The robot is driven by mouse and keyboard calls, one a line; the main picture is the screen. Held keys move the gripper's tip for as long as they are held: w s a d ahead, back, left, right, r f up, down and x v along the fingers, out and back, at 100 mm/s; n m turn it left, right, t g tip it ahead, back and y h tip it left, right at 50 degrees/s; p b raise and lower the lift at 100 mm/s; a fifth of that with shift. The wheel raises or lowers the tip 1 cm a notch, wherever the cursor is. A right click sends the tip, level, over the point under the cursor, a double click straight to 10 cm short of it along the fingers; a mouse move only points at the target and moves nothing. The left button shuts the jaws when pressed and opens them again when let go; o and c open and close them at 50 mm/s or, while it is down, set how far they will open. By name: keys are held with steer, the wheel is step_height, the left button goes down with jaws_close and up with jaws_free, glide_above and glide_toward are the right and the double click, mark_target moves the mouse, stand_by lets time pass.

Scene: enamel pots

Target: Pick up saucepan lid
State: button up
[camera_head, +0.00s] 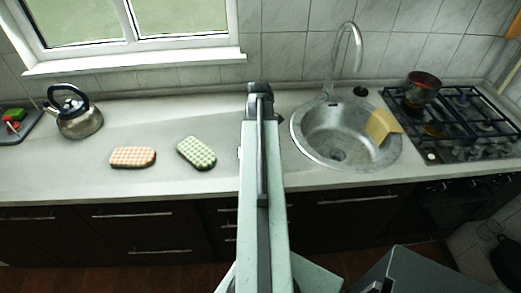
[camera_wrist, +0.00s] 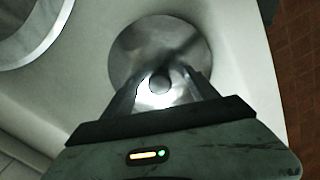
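The saucepan lid (camera_wrist: 185,38) is a round, shiny metal disc with a dark round knob (camera_wrist: 160,84) at its middle. In the wrist view it lies on the light countertop. My gripper (camera_wrist: 160,76) is over the near part of the lid, with its two fingers apart on either side of the knob. I see clear gaps between knob and fingers, so the gripper looks open and empty. In the head view the lid does not show, and my arm covers the part of the counter left of the sink.
The round metal sink (camera_head: 312,143) with a yellow cloth (camera_head: 382,125) is right of my arm. A gas hob (camera_head: 465,122) with a dark pot (camera_head: 423,88) is farther right.

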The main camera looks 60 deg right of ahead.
jaws_close()
steer(key=shift+a+f, duration=0.1)
